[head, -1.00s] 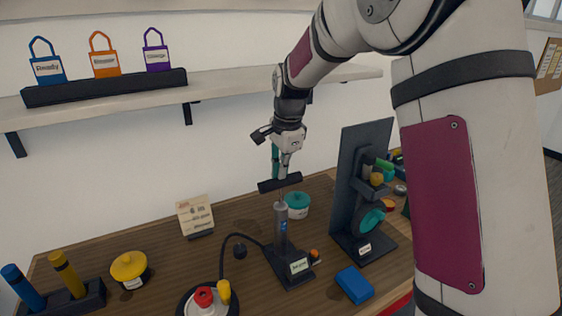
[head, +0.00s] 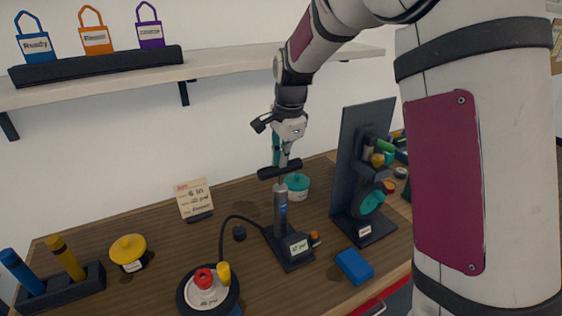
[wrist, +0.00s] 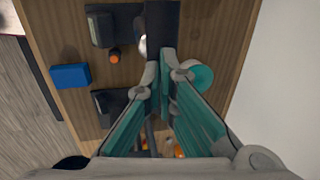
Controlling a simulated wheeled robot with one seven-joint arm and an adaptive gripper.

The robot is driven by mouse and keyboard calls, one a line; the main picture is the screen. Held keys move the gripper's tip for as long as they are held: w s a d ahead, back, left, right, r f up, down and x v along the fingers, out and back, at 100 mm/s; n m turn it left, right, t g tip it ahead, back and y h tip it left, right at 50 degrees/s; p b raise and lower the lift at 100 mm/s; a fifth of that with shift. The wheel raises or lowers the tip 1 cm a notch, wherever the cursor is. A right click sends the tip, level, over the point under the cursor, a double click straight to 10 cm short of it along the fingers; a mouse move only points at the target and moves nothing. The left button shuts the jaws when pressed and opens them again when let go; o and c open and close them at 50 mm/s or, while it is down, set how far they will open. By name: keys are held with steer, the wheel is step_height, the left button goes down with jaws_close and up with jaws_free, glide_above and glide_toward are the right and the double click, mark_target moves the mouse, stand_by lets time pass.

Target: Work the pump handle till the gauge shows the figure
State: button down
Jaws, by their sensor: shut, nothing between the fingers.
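The pump stands on the table in the head view, with a grey cylinder (head: 281,208) and a dark base (head: 292,251). A small label plate (head: 299,247) on the base carries a figure ending in "psi"; its digits are too small to read surely. The black pump handle (head: 268,173) is a crossbar just above the cylinder, with little rod showing. It also shows in the wrist view (wrist: 162,18). My gripper (head: 283,162) is shut and empty, its teal fingertips at the top of the handle, apparently touching. The fingers (wrist: 168,58) cover part of the handle in the wrist view.
A card (head: 194,197) with small writing stands behind. A teal pot (head: 298,189), a dark upright stand (head: 352,165) and a blue block (head: 354,266) are close to the pump. A yellow-lidded pot (head: 128,249) is left.

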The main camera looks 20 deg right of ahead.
step_height(320, 180, up, 8)
steer(key=s, duration=0.1)
steer(key=shift+s+d, duration=0.15)
steer(key=shift+s, duration=0.2)
steer(key=shift+r, duration=0.1)
stand_by(1.4)
